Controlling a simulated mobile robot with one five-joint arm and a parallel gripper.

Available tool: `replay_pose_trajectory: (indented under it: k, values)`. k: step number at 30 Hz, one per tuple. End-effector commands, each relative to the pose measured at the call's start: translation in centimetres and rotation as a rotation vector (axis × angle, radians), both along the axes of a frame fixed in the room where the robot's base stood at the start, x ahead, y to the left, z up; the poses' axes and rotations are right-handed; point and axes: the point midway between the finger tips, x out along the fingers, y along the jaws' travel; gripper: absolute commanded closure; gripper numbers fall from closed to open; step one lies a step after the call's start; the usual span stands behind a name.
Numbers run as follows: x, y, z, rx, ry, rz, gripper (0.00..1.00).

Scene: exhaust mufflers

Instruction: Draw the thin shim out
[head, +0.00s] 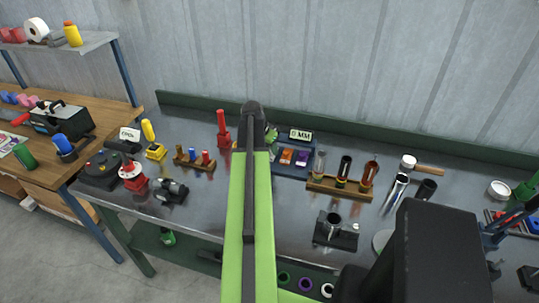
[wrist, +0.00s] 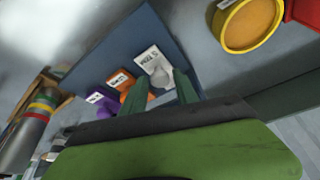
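In the wrist view the two dark green fingers of my gripper (wrist: 157,88) stand apart, pointing at a blue tray (wrist: 180,40). A pale grey piece (wrist: 160,74) with a white label lies just beyond and between the fingertips; I see no clear contact. Beside it are an orange piece (wrist: 121,80) and a purple piece (wrist: 100,97), each with a small label. I cannot tell which piece is the thin shim.
A sign (head: 301,135) stands behind the tray. A wooden rack of tubes (head: 340,187) is on its right. A red tool (head: 222,128) stands to the left. A yellow round object (wrist: 250,24) is near in the wrist view. Bare metal benchtop (head: 210,208) lies in front.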

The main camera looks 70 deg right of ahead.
Motion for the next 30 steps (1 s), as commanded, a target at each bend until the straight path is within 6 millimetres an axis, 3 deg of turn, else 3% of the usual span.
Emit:
replay_pose_trajectory:
  k: [5, 14, 30]
  values:
    - [-0.02, 0.01, 0.15, 0.000, 0.000, 0.000, 0.64]
    - [-0.01, 0.03, 0.14, 0.000, 0.000, 0.000, 1.00]
    - [0.02, 0.04, 0.13, 0.000, 0.000, 0.001, 1.00]
